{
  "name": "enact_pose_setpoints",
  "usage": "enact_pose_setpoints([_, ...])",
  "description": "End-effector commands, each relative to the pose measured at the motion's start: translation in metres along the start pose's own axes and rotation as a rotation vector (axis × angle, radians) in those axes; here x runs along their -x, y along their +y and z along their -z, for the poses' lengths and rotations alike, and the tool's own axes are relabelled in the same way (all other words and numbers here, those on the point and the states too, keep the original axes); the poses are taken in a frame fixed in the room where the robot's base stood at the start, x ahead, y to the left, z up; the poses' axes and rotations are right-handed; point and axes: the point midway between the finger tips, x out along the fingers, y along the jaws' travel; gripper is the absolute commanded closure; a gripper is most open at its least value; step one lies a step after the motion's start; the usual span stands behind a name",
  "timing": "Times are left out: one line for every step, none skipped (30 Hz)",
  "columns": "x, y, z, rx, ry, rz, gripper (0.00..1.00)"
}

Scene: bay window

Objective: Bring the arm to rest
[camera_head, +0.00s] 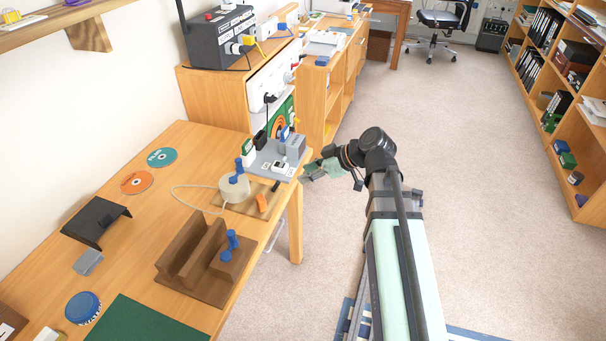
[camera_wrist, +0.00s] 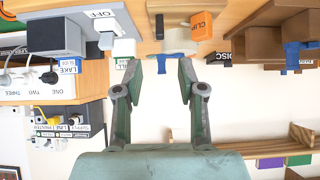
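My arm reaches out from the lower right in the head view. It ends in my green gripper (camera_head: 318,169), beside the right edge of the wooden desk (camera_head: 150,215), near the grey board with plugs. In the wrist view my gripper (camera_wrist: 159,70) shows two green fingers held apart with a gap between them. The wrist picture looks upside down.
The grey board (camera_head: 277,161) with grey and white blocks sits at the desk's right edge, close to my gripper. A brown wooden stand (camera_head: 190,280) with a blue peg is nearer. Open carpet (camera_head: 480,200) lies right of my arm, and bookshelves (camera_head: 560,110) stand far right.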

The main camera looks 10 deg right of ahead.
Motion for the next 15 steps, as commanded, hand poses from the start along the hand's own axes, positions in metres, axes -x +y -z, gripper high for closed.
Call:
enact_pose_setpoints([0.0004,-0.0001,0.0001,0.0,0.0,0.0,0.6])
enact_pose_setpoints([0.0004,-0.0001,0.0001,0.0,0.0,0.0,0.6])
enact_pose_setpoints([0.0003,0.0,0.0001,0.0,0.0,0.0,0.6])
enact_pose_setpoints([0.0002,0.0,0.0002,0.0,0.0,0.0,0.6])
enact_pose_setpoints([0.0002,0.0,0.0002,0.0,0.0,0.0,0.6])
enact_pose_setpoints([0.0001,0.0,0.0002,0.0,0.0,0.0,0.6])
enact_pose_setpoints([0.0001,0.0,0.0002,0.0,0.0,0.0,0.6])
enact_pose_setpoints([0.0001,0.0,0.0002,0.0,0.0,0.0,0.6])
enact_pose_setpoints([0.0001,0.0,0.0002,0.0,0.0,0.0,0.6])
enact_pose_setpoints([0.0001,0.0,0.0002,0.0,0.0,0.0,0.6])
enact_pose_setpoints([0.0,0.0,0.0002,0.0,0.0,0.0,0.6])
enact_pose_setpoints([0.0,0.0,0.0002,-0.003,0.0,0.0,0.6])
enact_pose_setpoints([0.0,0.0,0.0002,-0.011,0.0,0.0,0.6])
enact_pose_setpoints([0.0,0.0001,0.0003,-0.023,0.001,0.0,0.6])
enact_pose_setpoints([0.0,0.0003,0.0004,-0.046,0.001,-0.001,0.6])
